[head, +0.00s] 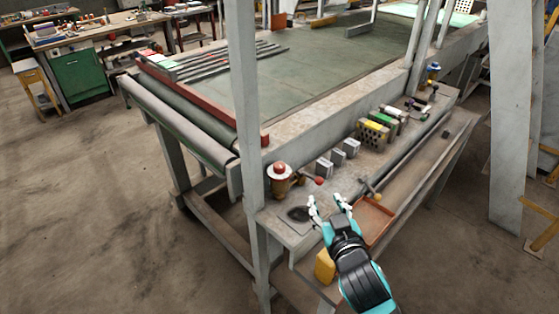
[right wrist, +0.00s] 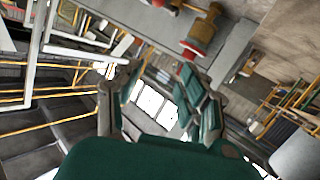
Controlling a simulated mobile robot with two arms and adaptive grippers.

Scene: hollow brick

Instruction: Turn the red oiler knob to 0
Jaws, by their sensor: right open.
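The oiler (head: 280,182) stands on the bench ledge beside the grey post in the head view. It has a brass-coloured body and a red and pale round top, the red knob (head: 279,168). In the right wrist view the oiler (right wrist: 197,42) shows tilted near the top, beyond the fingers. Any scale or number on it is too small to read. My right gripper (head: 327,203) is open and empty, to the right of and nearer than the oiler, apart from it. Its fingers also show in the right wrist view (right wrist: 160,78). My left gripper is out of view.
A small red ball handle (head: 319,181) sits just right of the oiler. Grey blocks (head: 324,168) and yellow and green blocks (head: 372,133) stand farther along the ledge. An orange tray (head: 375,220) lies right of my gripper. The grey post (head: 246,110) rises left of the oiler.

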